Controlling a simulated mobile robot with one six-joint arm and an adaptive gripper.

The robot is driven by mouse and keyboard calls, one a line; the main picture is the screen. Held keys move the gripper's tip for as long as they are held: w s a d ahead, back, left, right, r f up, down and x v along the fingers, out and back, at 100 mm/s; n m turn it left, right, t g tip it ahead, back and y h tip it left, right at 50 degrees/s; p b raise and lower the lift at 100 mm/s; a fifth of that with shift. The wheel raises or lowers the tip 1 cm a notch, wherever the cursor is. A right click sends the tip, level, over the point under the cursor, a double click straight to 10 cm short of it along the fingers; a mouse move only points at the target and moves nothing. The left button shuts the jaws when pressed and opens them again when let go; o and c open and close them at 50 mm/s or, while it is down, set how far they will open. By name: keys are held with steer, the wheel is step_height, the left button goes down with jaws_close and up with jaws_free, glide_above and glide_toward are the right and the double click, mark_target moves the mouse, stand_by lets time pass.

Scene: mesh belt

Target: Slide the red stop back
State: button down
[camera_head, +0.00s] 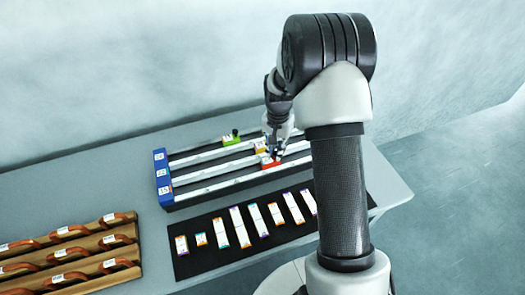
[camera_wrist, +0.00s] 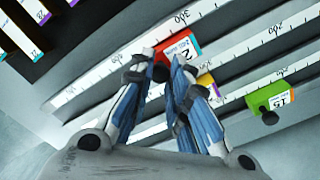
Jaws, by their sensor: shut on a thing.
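The red stop (camera_head: 271,163) sits on the front rail of a set of white scaled rails, toward their right part. In the wrist view the red stop (camera_wrist: 178,46) bears a white label with a large 2 and lies right at my fingertips. My gripper (camera_head: 273,153) comes down onto it from above. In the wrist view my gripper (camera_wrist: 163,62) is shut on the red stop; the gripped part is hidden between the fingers. The front rail's scale (camera_wrist: 102,74) shows to the left of the stop.
A yellow stop (camera_head: 260,146) and a green stop (camera_head: 231,139) with a dark knob sit on rails behind. A blue end block (camera_head: 162,180) closes the rails at left. A black mat (camera_head: 215,262) with several labelled strips lies in front. A wooden rack (camera_head: 128,230) with handles stands left.

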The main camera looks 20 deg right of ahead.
steer(key=shift+d, duration=0.2)
steer(key=c, duration=1.6)
jaws_free()
steer(key=shift+d, duration=0.1)
steer(key=shift+c, duration=0.2)
steer(key=shift+o, duration=0.8)
step_height(320, 180, up, 12)
